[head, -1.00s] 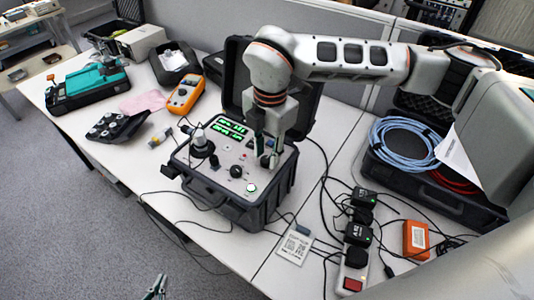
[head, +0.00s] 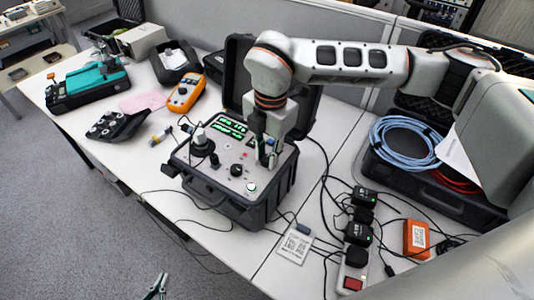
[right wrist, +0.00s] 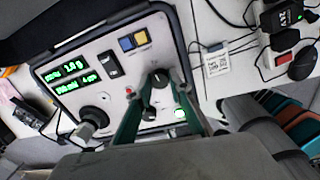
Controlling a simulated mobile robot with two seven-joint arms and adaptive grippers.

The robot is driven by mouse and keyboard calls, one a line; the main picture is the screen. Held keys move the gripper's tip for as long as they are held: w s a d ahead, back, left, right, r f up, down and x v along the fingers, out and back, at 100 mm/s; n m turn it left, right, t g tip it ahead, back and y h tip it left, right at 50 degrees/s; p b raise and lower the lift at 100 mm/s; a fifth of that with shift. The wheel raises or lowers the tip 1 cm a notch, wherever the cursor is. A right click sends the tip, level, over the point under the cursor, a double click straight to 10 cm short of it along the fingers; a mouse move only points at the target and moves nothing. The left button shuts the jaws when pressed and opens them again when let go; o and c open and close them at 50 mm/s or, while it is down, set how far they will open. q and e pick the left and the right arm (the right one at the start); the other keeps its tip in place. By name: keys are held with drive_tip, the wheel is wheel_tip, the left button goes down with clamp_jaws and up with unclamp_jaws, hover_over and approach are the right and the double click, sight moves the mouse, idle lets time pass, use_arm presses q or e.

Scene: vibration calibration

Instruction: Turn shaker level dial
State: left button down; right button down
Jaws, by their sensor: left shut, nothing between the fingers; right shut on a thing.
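The shaker unit is an open black case (head: 222,205) with a grey panel (head: 215,180), green displays (head: 229,129) and several controls. My right gripper (head: 267,157) reaches down to the panel's right side. In the right wrist view its green-edged fingers (right wrist: 160,76) are closed around a small black dial (right wrist: 160,81), which the fingers mostly hide in the head view. A second black knob (right wrist: 148,113) sits beside it, apart from the fingers; it also shows in the head view (head: 236,170). My left gripper (head: 156,287) is shut and empty at the bottom, away from the table.
A round black-and-silver fixture (head: 201,143) stands on the panel's left. Cables run around the case. A power strip (head: 350,276) with adapters and an orange box (head: 416,238) lie at right. A yellow multimeter (head: 186,92) and a teal device (head: 88,86) stand at back left.

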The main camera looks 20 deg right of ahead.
drive_tip(key=n, duration=0.3)
drive_tip(key=shift+b, duration=0.4)
drive_tip(key=n, duration=0.2)
drive_tip(key=shift+n, duration=0.4)
drive_tip(key=n, duration=0.2)
drive_tip(key=shift+n+b, duration=0.35)
drive_tip(key=shift+n, duration=0.05)
drive_tip(key=n, duration=0.3)
drive_tip(key=shift+w+g, duration=0.1)
drive_tip(key=shift+g, duration=0.2)
drive_tip(key=n, duration=0.6)
drive_tip(key=shift+n, duration=0.4)
drive_tip(key=n+p, duration=0.1)
drive_tip(key=n, duration=0.2)
drive_tip(key=shift+n, duration=0.3)
drive_tip(key=shift+n+g, duration=0.3)
drive_tip(key=shift+n, duration=1.6)
drive_tip(key=shift+p, duration=0.3)
